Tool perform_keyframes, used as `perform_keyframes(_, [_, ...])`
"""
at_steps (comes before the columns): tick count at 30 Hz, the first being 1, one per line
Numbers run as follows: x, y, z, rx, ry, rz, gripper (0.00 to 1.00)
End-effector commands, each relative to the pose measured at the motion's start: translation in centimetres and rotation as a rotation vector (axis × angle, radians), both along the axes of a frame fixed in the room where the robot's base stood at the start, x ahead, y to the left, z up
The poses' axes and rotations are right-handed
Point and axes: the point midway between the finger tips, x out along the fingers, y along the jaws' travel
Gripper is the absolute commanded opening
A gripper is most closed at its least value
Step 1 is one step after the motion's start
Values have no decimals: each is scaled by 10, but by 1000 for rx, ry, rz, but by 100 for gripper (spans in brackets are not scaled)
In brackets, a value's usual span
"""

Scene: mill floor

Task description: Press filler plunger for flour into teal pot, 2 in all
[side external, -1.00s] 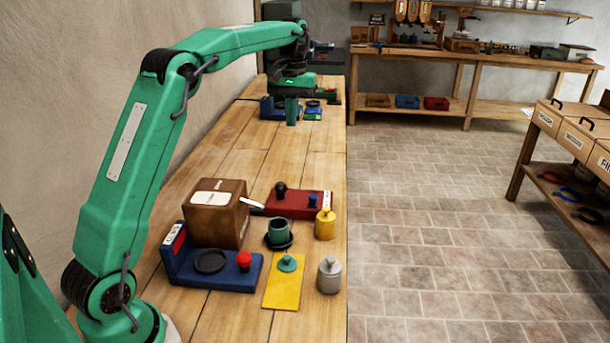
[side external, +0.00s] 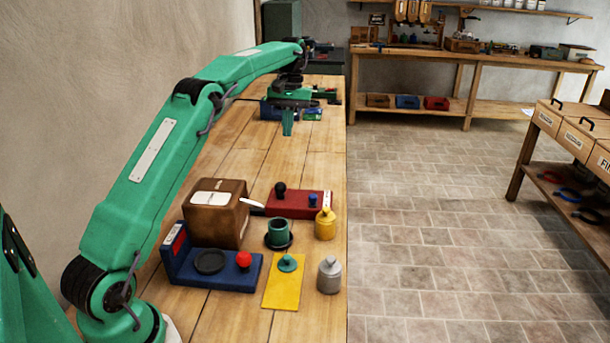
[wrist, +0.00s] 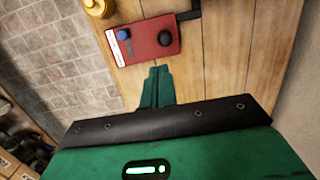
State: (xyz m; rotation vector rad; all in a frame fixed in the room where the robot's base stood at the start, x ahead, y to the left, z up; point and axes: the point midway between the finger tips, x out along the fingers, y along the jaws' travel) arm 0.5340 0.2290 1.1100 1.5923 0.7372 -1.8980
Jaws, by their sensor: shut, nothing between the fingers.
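The teal pot (side external: 278,227) stands upright on a dark saucer (side external: 279,245) in the middle of the near bench. Behind it lies a red base (side external: 290,209) with a black knob (side external: 280,188), a blue knob (side external: 313,200) and a white label too small to read. I cannot tell which part is the flour plunger. The wrist view also shows the red base (wrist: 145,48), blue knob (wrist: 122,34) and black knob (wrist: 164,38). My gripper (side external: 287,131) is shut and empty, above the bench well beyond the red base. Its fingers (wrist: 157,70) show together in the wrist view.
A brown box (side external: 217,227) stands left of the pot. In front are a blue base (side external: 215,283) with a red button, a yellow mat (side external: 283,294) with a teal lid (side external: 288,262), and a grey canister (side external: 329,277). A yellow canister (side external: 325,226) stands right. Bare bench lies behind the box.

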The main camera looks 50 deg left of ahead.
Motion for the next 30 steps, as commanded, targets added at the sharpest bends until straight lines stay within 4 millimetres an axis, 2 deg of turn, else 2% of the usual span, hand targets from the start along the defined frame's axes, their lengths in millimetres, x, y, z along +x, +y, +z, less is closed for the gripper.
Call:
perform_keyframes(8, [-1, 0, -4, 0, 0, 0, 0])
perform_keyframes(14, [-3, 0, -16, -1, 1, 0, 0])
perform_keyframes(23, [-8, 0, -45, -1, 1, 0, 0])
perform_keyframes(30, [-14, 0, -75, -2, 1, 0, 0])
